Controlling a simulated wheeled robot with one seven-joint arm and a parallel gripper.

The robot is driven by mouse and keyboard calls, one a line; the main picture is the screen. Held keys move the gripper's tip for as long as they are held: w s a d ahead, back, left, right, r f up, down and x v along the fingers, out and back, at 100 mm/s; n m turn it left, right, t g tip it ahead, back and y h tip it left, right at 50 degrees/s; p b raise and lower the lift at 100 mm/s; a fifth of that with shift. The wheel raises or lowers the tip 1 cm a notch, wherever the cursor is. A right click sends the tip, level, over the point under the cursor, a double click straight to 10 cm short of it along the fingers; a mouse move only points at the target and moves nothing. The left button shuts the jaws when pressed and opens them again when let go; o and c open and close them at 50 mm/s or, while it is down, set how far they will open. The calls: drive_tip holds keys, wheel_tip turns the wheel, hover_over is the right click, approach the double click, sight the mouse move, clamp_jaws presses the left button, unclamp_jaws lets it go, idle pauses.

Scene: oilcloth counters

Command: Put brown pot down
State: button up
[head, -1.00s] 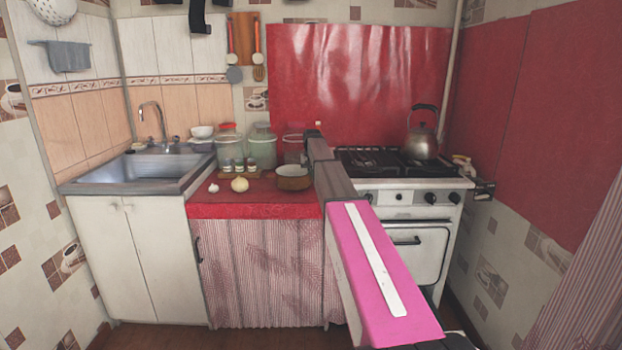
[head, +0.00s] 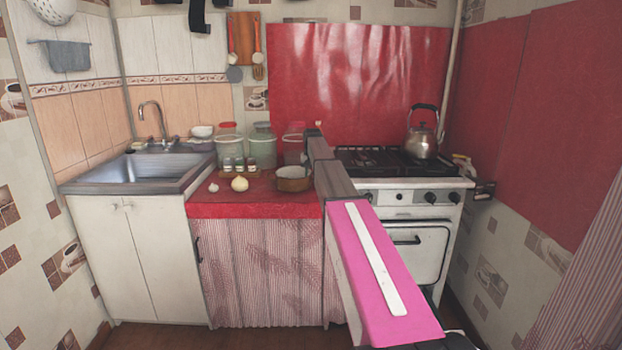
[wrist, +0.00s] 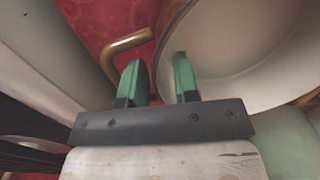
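The brown pot (head: 293,182) sits level on the red countertop, beside the stove, in the head view. In the wrist view the pot (wrist: 235,45) fills the upper right, with its pale inside showing and a curved brown handle (wrist: 128,43) at its left. My gripper (wrist: 158,72) is at the pot's near-left edge, with its two green fingers apart. The rim lies between the fingers, with visible space around it. In the head view my arm hides the fingers.
The red countertop (head: 225,208) holds an onion (head: 240,184), garlic (head: 213,187), small jars and larger containers (head: 262,148) behind. The stove (head: 410,185) with a kettle (head: 422,140) stands right; the sink (head: 135,172) is left. The counter's front is clear.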

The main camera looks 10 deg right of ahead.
wheel_tip(320, 180, up, 11)
drive_tip(key=shift+d, duration=0.2)
drive_tip(key=shift+s, duration=0.1)
